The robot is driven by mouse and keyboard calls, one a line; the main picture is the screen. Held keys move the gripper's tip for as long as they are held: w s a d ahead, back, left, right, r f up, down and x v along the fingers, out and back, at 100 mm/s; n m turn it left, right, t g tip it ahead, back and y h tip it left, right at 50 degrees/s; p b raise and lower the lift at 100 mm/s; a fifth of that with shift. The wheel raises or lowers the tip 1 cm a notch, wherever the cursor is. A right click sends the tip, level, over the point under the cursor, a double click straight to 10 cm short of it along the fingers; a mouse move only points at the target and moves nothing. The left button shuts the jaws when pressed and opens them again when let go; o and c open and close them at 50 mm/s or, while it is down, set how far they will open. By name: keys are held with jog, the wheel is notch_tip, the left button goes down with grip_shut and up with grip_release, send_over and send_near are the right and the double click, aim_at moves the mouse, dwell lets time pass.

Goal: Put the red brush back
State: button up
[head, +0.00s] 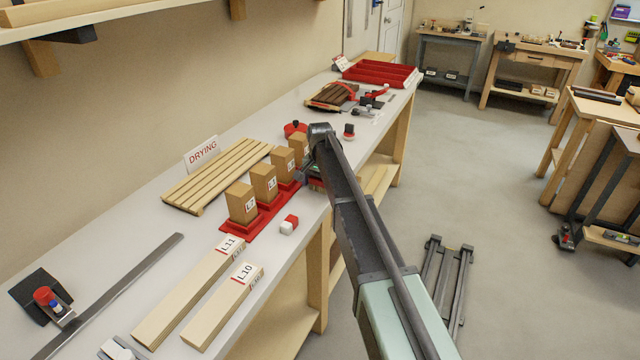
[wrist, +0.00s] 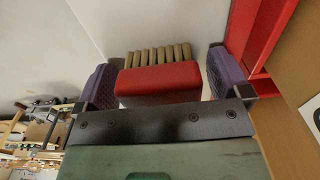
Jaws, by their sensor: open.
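The red brush shows in the wrist view as a red block (wrist: 158,79) with a row of tan bristles (wrist: 157,54) beyond it. My gripper (wrist: 160,80) is open, with one purple-grey pad on each side of the red block. A gap shows beside the block; I cannot tell whether either pad touches it. In the head view my gripper (head: 308,175) is low at the bench's front edge, beside the row of labelled wooden blocks, and my arm hides most of what it reaches.
Wooden blocks (head: 263,183) stand on a red base (head: 237,232) close to my gripper; red walls (wrist: 262,35) show at right in the wrist view. A red-and-white block (head: 289,225) lies nearer. A slatted rack (head: 215,175) with a DRYING sign (head: 202,152) lies behind.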

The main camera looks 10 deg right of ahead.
notch_tip(320, 180, up, 13)
jog(key=p, duration=1.3)
jog(key=s+n, duration=0.7)
jog(key=s, duration=3)
jog(key=shift+f+n+b, duration=0.3)
jog(key=shift+f+b, duration=0.05)
jog(key=shift+d, duration=0.1)
